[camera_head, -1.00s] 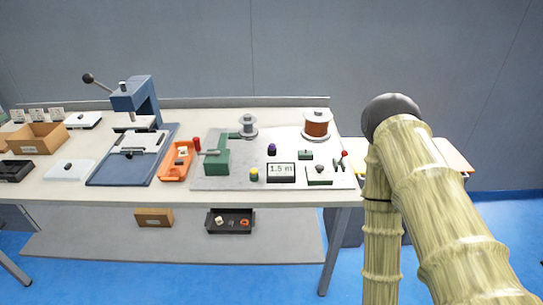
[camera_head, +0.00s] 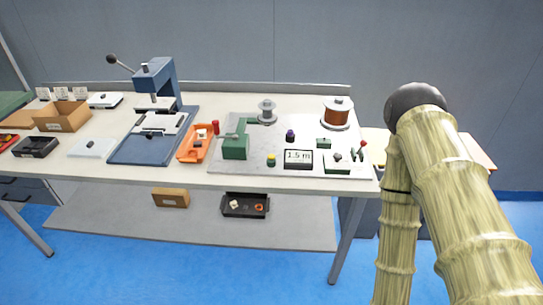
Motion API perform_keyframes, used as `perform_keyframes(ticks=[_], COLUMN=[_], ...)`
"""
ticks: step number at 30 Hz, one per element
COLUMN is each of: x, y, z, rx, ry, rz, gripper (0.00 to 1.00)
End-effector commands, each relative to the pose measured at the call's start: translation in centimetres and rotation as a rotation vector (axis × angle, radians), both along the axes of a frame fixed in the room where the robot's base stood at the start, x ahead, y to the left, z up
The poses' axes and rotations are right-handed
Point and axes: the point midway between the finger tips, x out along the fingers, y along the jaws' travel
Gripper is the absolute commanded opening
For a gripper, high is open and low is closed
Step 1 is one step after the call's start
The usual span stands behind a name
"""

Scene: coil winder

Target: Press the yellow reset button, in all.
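The yellow reset button (camera_head: 271,160) is a small yellow-topped knob on a dark green base. It stands near the front edge of the grey coil winder plate (camera_head: 250,182), left of the display reading 1.5 m (camera_head: 298,157). A green winder block with a red-knobbed handle (camera_head: 234,146) is just left of it. A purple-topped knob (camera_head: 290,135) is behind it. My arm, in a bamboo-like finish, rises at the right of the picture, apart from the table. My gripper is not in view.
A copper wire spool (camera_head: 336,116) and an empty grey spool (camera_head: 266,112) stand at the plate's back. An orange tray (camera_head: 186,155) and a blue lever press (camera_head: 157,78) are to the left. A small red-tipped lever (camera_head: 362,148) stands at the right. Blue floor is clear in front.

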Motion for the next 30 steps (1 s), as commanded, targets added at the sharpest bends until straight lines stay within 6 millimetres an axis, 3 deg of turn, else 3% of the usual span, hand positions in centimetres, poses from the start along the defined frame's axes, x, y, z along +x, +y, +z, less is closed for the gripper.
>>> perform_keyframes(ticks=[1,5,6,30], x=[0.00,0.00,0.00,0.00], y=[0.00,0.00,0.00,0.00], z=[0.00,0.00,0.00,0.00], rx=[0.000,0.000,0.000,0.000], ry=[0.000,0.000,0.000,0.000], rz=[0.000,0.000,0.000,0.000], gripper=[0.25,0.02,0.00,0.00])
